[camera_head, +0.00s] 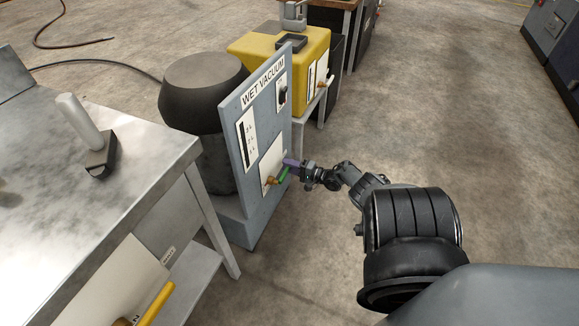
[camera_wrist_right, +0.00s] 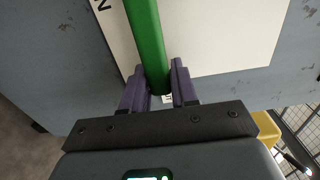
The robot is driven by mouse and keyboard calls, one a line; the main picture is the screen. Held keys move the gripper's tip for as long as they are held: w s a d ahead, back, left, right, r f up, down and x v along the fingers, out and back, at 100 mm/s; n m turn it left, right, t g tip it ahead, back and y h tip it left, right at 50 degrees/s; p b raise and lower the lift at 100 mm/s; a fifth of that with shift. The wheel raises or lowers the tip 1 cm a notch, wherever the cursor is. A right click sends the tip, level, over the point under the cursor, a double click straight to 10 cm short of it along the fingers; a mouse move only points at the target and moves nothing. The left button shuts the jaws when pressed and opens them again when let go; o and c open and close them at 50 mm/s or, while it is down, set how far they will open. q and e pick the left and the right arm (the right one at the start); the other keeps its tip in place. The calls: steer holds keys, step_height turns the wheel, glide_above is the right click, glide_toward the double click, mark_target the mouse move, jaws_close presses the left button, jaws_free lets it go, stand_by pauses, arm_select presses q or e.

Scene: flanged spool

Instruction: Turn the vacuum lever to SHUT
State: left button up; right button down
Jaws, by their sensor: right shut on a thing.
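The wet vacuum's grey panel (camera_head: 262,112) stands upright beside the metal table, with a dark drum (camera_head: 203,95) behind it. Low on the panel is a white plate (camera_head: 272,162) with a brass pivot (camera_head: 271,180) and a green lever (camera_head: 284,173) slanting up to the right. My right gripper (camera_head: 289,163) is at the lever's free end. In the right wrist view the purple fingers (camera_wrist_right: 160,90) sit on both sides of the end of the green lever (camera_wrist_right: 146,40), shut on it. The plate's lettering is mostly hidden. My left gripper is out of view.
A metal table (camera_head: 130,135) with a white-handled tool (camera_head: 86,132) is at the left; a yellow handle (camera_head: 155,303) is below it. A yellow machine (camera_head: 310,55) stands behind the panel. Open concrete floor (camera_head: 430,130) lies to the right.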

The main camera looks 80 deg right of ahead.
steer(key=c, duration=1)
jaws_free()
steer(key=shift+o, duration=0.2)
steer(key=shift+s, duration=0.15)
steer(key=shift+s+a, duration=0.1)
steer(key=shift+s, duration=0.15)
steer(key=p+v, duration=0.2)
steer(key=v, duration=0.8)
steer(key=shift+p, duration=0.3)
